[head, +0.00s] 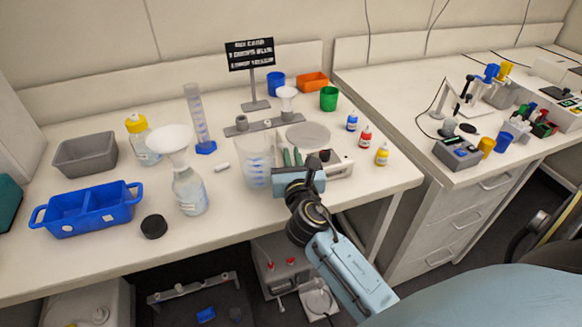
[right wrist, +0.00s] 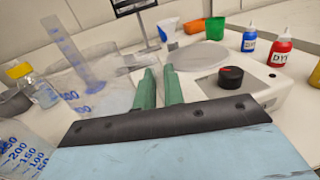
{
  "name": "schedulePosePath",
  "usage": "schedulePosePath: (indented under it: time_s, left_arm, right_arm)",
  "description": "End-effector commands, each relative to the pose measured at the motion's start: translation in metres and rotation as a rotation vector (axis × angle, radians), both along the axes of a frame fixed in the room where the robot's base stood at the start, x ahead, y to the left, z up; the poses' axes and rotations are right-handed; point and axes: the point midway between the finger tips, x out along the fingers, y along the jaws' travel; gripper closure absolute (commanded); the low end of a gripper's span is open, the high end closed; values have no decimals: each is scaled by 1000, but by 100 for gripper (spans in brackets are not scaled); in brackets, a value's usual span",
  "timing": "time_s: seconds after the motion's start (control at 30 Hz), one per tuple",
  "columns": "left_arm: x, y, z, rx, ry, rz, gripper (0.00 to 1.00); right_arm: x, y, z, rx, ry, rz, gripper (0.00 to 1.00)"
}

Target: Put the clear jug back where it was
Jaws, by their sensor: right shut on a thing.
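The clear jug (head: 257,168), with blue graduation marks, is upright near the front of the bench in the head view, left of the white stirrer. My right gripper (head: 292,157) is at the jug's right side, its green fingers shut on the jug at its handle side; the handle itself is hard to make out. In the right wrist view the jug's clear wall (right wrist: 112,92) shows left of the gripper fingers (right wrist: 160,88). I cannot tell whether its base touches the bench. My left gripper is not in view.
The stirrer (head: 340,167) with a round grey plate stands close on the right. A measuring cylinder (head: 198,120) and a bottle (head: 190,192) with a white funnel stand to the left. Dye bottles (head: 366,136) are to the right. Bare bench lies in front of the jug.

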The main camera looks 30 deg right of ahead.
Motion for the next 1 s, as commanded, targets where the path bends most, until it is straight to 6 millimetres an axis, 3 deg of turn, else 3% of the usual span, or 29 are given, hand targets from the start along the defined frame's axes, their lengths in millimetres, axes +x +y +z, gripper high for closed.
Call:
schedulePosePath:
  time_s: [0.1,0.53,0.57,0.7,1.0]
  left_arm:
    - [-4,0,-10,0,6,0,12]
    - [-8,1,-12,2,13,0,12]
    - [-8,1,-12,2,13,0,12]
    - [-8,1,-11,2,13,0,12]
    - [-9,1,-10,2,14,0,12]
  right_arm:
    - [0,0,-14,1,-3,0,100]
    - [0,0,-18,1,-4,1,100]
    - [0,0,-19,0,-1,1,87]
    - [0,0,-18,0,-1,1,69]
    - [0,0,-17,0,-1,1,68]
